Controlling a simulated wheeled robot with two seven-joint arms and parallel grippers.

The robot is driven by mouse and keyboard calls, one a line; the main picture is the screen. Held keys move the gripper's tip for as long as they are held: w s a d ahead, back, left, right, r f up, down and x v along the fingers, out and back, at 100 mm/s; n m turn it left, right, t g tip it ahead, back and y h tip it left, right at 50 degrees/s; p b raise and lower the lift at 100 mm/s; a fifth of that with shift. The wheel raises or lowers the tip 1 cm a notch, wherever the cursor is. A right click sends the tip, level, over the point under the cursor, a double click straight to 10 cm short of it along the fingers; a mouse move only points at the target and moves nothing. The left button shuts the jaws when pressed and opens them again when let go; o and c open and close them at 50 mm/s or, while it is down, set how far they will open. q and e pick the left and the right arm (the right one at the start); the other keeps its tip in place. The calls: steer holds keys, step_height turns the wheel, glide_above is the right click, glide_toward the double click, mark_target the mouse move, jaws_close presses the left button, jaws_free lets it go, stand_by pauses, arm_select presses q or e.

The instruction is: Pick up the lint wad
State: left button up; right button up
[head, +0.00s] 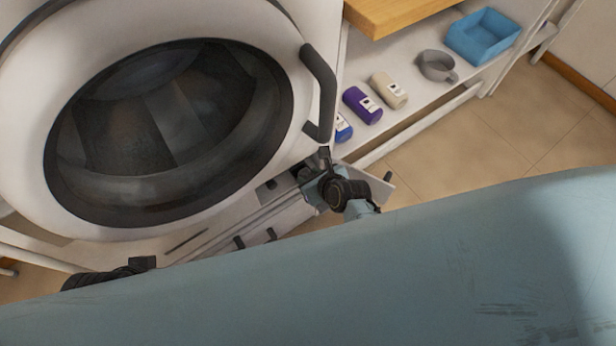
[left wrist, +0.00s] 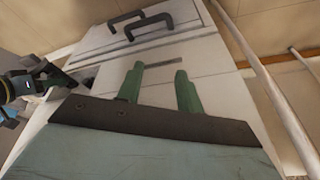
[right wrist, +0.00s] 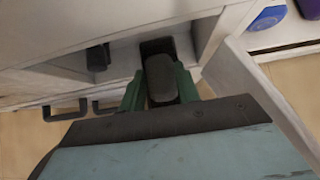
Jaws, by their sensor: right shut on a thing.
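A dark grey block, which I take to be the lint wad (right wrist: 160,79), shows between the green fingers of my right gripper (right wrist: 161,88) in the right wrist view. The gripper is shut on it, in front of a dark recess in the machine's low opening. In the head view the right gripper (head: 308,174) is at that opening, below the round door, and the wad cannot be made out. My left gripper (left wrist: 160,88) is open and empty in the left wrist view, with its fingers apart over the pale front panel.
The washing machine (head: 285,225) has a dark round door with a handle. An open flap (right wrist: 262,92) stands right of the low opening; a dark knob (right wrist: 97,57) is left of the wad. A shelf holds bottles (head: 362,105), a grey cup (head: 437,66) and a blue bin (head: 483,37).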

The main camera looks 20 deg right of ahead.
steer(key=shift+c, duration=0.8)
steer(key=shift+r, duration=0.1)
